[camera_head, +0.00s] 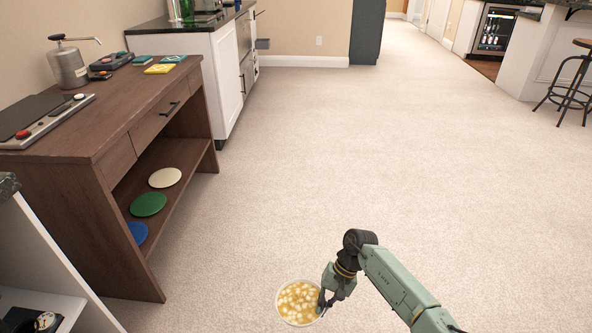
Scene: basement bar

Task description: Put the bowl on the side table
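The bowl (297,303) is round and pale-rimmed, with yellowish chunky contents. It shows at the bottom middle of the head view and looks level. My gripper (324,301) is at the right rim of the bowl and appears shut on it; the fingertips are small and partly hidden. The brown wooden table (128,112), which looks like the side table, stands at the left with a drawer and a low open shelf. It is well to the left of my gripper and the bowl.
A grey-black device (42,120), a metal canister (68,66) and a yellow tile (159,69) are on the tabletop, whose middle and front are clear. White, green and blue discs lie on its shelf. A white cabinet (226,75) stands behind. Open carpet (370,150) fills the middle.

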